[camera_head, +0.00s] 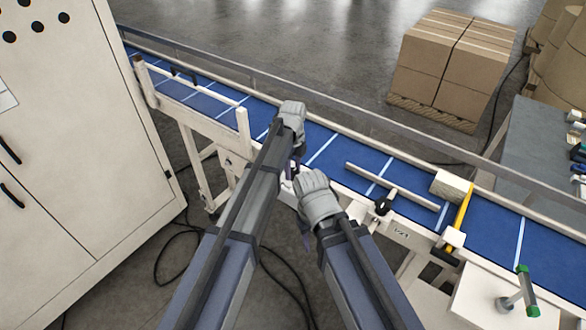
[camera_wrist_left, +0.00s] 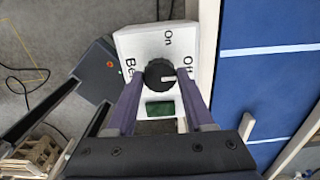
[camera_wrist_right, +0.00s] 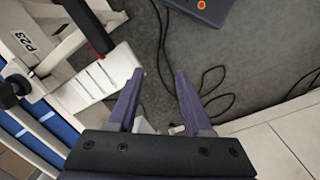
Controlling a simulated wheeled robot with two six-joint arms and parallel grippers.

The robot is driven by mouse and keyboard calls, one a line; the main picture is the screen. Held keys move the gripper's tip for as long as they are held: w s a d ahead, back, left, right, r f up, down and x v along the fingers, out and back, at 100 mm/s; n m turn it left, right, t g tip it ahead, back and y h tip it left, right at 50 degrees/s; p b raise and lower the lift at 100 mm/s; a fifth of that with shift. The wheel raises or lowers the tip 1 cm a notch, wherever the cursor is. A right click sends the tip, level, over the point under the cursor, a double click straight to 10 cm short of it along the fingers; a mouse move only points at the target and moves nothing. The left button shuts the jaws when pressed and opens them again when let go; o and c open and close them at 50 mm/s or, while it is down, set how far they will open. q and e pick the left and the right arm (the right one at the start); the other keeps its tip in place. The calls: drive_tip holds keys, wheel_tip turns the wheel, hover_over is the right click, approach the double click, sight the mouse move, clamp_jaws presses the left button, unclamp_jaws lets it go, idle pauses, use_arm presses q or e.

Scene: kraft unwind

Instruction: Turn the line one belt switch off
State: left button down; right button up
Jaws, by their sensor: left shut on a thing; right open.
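In the left wrist view, the white switch box (camera_wrist_left: 132,42) carries a round black knob (camera_wrist_left: 157,68) with a white pointer mark. "On" is printed at its top and "Off" at its right; a third label is partly hidden by a finger. The mark points right, toward "Off". A dark green window sits below the knob. My left gripper (camera_wrist_left: 164,78) is shut on the knob, one finger on each side. In the head view it is beside the belt, and the arms mostly hide the box. My right gripper (camera_wrist_right: 159,88) is open and empty, lower and nearer.
The blue conveyor belt (camera_head: 322,150) with its rails runs behind the grippers. A white cabinet (camera_head: 75,150) stands at left. A grey control box with an orange button (camera_wrist_right: 201,6) is in the right wrist view. Black cables lie on the floor.

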sight(293, 171)
use_arm(q)
drive_tip(key=shift+c, duration=1.4)
unclamp_jaws()
wheel_tip(293, 171, up, 8)
drive_tip(key=p, duration=0.8)
drive_tip(key=shift+f, duration=0.1)
